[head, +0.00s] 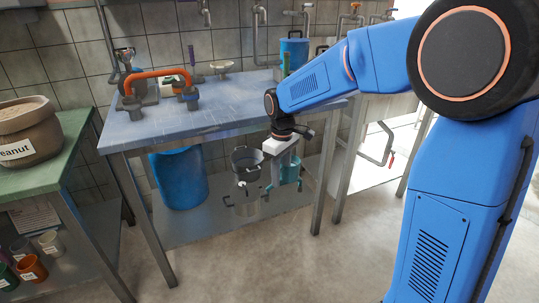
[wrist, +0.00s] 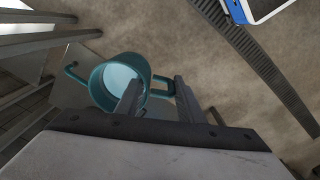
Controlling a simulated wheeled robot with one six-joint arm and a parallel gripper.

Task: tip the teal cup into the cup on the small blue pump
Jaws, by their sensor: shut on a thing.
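The teal cup (head: 289,172) hangs from my gripper (head: 283,155), in front of the blue table's front edge and below its top. In the wrist view the cup (wrist: 117,82) has two side handles and pale liquid inside. The fingers of my gripper (wrist: 160,97) are shut around the handle nearer to me. One finger hides part of the cup's rim. The cup looks roughly upright. I cannot make out a small blue pump with a cup on it in either view.
The blue table (head: 200,128) carries an orange-handled pipe piece (head: 158,74) and a small pale dish (head: 222,67). A dark pot (head: 246,160) and a blue barrel (head: 178,177) are below it. A green table (head: 70,140) with a peanut sack (head: 28,135) stands left. The floor in front is clear.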

